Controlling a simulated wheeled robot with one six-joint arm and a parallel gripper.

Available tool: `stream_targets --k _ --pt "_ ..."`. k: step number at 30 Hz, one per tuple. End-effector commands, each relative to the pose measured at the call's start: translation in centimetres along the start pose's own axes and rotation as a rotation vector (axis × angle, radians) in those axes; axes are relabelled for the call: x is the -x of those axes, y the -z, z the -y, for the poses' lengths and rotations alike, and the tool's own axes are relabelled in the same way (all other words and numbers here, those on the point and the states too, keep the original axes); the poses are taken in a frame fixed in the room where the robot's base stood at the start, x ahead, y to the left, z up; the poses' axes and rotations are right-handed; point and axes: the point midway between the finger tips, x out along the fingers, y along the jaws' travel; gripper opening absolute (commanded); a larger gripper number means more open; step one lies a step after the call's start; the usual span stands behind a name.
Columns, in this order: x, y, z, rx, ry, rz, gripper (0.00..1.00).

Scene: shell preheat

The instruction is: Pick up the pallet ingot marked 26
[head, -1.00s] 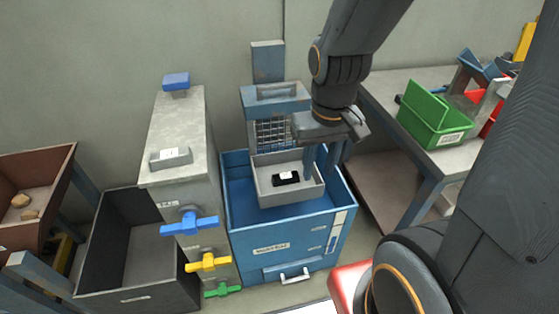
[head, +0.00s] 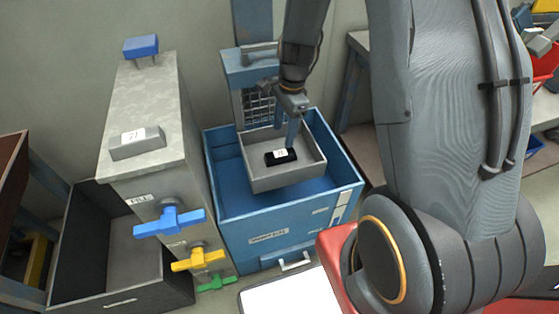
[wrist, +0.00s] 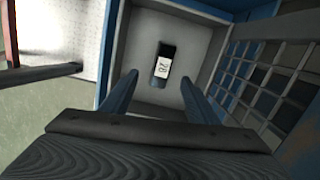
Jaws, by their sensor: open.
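A black ingot (head: 279,157) with a white label lies in a light grey open tray (head: 290,181) in the head view. In the wrist view the same ingot (wrist: 162,62) shows upper middle, its label turned on its side; the small number looks like 26 or 28. My gripper (head: 285,140) is over the tray, its fingers pointing down toward the ingot. In the wrist view my gripper (wrist: 158,84) is open and empty, one finger to each side of the ingot in the picture, apart from it.
The tray sits in a blue bin (head: 270,212). A wire grid (wrist: 270,75) stands close to the right finger in the wrist view. A grey cabinet (head: 152,100) with a grey ingot (head: 136,143) marked 21 and coloured handles stands left, beside a dark open bin (head: 120,275).

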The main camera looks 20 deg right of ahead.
Motion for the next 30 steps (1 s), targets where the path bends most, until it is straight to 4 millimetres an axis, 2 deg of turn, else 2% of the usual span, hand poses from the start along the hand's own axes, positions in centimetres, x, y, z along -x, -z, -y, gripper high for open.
stream_targets --k 1,6,14,22,30 --pt "-1.1 0.3 0.5 -0.045 -0.003 0.003 0.54" --pt "-2.8 0.5 1.0 -0.118 -0.005 0.009 0.54" --pt "-5.2 0.5 0.9 -0.119 -0.004 0.009 0.54" --pt "-8.8 0.7 0.7 -0.118 -0.006 0.009 0.54" --pt "-9.8 0.7 0.8 -0.117 -0.002 0.008 0.54"
